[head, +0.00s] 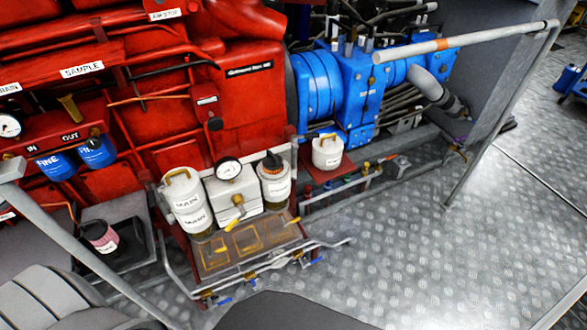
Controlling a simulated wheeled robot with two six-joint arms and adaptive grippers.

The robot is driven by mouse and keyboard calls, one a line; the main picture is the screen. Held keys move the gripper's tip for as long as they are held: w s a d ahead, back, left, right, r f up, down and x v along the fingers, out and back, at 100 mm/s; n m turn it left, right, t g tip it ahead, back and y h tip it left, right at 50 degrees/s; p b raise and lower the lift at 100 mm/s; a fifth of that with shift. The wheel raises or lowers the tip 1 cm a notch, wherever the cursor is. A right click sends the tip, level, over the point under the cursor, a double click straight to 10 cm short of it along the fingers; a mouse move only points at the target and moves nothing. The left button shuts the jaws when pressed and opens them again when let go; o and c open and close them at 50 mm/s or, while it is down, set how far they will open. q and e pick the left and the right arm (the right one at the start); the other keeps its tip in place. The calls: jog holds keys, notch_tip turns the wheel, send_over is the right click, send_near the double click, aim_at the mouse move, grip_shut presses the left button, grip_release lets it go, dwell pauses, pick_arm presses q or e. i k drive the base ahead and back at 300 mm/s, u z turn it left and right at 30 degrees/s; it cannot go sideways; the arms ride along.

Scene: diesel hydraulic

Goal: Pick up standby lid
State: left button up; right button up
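A white round lid-like piece with a yellow handle (327,153) sits upright on a small red ledge in front of the blue pump. Its label is too small to read, so I cannot tell for sure that it is the standby lid. A similar white lid with a tan handle (181,188), marked MAIN, sits on the white main canister (193,219). Between them stands a white canister with an orange and black top (274,181); its label is unreadable.
A white block with a gauge (231,186) stands between the canisters, above a brown tray (245,246) edged by pipes. A white rail (470,40) crosses at the upper right. The metal floor (430,245) at the right is clear.

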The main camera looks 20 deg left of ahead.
aim_at(328, 149)
jog(key=z, duration=0.55)
jog(key=k, duration=1.3)
jog(key=z, duration=0.85)
jog(key=i, duration=2.75)
jog(key=u, duration=0.4)
jog(key=i, duration=1)
jog(key=u, duration=1.7)
jog(key=i, duration=1.05)
jog(key=u, duration=0.9)
